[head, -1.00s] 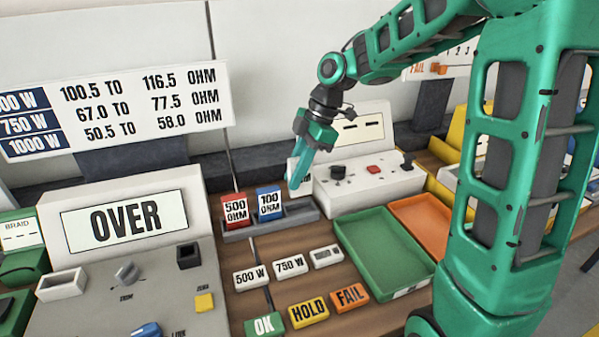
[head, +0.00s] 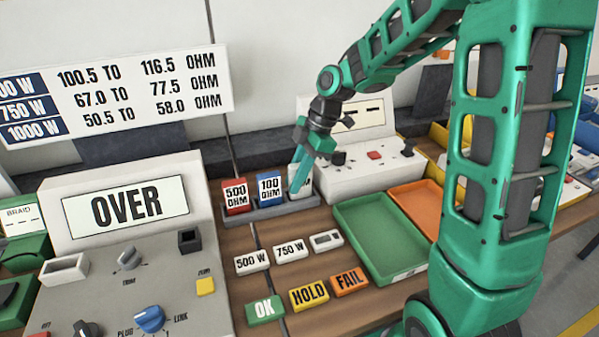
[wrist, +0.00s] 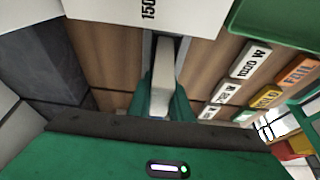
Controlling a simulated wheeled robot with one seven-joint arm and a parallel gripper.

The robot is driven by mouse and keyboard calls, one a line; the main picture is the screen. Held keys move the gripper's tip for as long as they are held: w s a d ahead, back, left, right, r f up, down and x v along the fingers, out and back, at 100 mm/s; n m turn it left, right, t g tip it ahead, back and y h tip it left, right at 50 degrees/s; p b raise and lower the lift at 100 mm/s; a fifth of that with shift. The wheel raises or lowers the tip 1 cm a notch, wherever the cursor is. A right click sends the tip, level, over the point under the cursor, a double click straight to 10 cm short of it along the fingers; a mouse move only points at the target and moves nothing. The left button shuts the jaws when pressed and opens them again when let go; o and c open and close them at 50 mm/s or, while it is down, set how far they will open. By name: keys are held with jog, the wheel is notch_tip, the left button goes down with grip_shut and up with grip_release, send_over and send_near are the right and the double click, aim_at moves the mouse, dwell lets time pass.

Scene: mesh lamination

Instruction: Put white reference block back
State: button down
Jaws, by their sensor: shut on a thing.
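My gripper (head: 299,172) is shut on the white reference block (head: 302,186), with the fingers pointing down. The block is at the right end of the grey rack (head: 268,212), beside the blue 100 OHM block (head: 269,189). The red 500 OHM block (head: 236,196) stands in the rack's left end. The fingers partly cover the white block; I cannot tell whether it is fully seated. In the wrist view, the white block (wrist: 163,85) shows between the green fingers of my gripper (wrist: 166,98).
A white console (head: 365,178) with knobs stands close to the right of the rack. A green tray (head: 405,272) lies to the front right. Label tiles, including 500 W (head: 252,262) and OK (head: 265,309), lie in front. The OVER meter (head: 125,207) is left.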

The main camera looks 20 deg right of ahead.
jog(key=shift+f, duration=0.25)
jog(key=c, duration=1.5)
grip_release()
jog(key=shift+c, duration=0.2)
jog(key=v, duration=1)
jog(key=shift+w+d+r, duration=0.1)
jog(key=shift+r, duration=0.3)
